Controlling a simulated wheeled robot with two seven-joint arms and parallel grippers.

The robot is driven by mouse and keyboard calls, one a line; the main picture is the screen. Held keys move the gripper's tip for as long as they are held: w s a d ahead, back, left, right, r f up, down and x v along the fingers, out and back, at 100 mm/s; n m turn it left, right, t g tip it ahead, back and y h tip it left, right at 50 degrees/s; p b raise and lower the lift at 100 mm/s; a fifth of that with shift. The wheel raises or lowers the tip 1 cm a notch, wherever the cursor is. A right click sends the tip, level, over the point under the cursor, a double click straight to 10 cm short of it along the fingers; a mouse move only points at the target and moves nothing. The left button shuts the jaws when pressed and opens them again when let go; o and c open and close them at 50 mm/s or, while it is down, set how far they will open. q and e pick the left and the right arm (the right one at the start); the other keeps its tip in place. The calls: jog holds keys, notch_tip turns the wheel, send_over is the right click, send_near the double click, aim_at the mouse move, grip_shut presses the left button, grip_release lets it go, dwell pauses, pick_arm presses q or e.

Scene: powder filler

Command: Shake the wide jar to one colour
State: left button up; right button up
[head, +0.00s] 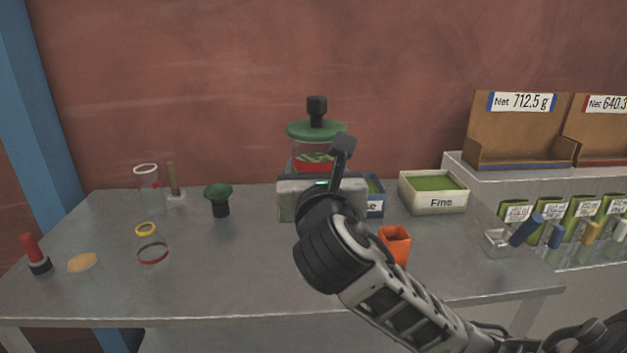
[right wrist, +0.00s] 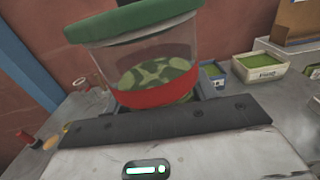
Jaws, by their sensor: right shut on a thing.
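The wide jar (head: 314,157) is clear, with a green lid (head: 316,130) and a black block above it. It shows large in the right wrist view (right wrist: 150,65), slightly tilted there. Red powder (right wrist: 160,95) fills its bottom, and separate green patches (right wrist: 155,72) lie above the red, so two colours show. My right gripper (head: 320,195) is in front of the jar's lower part and shut on it. Its fingers are mostly hidden by its pale housing. I cannot tell whether the jar's base touches anything. My left gripper is not in view.
A white "Fine" tray (head: 433,203) of green powder and an orange cup (head: 395,243) stand to the right. Cardboard bins (head: 521,149) are at back right.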

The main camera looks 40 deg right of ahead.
jog(key=a, duration=0.5)
jog(key=shift+d, duration=2.2)
jog(key=shift+d, duration=2.3)
jog(key=a, duration=0.9)
jog(key=shift+d, duration=2.2)
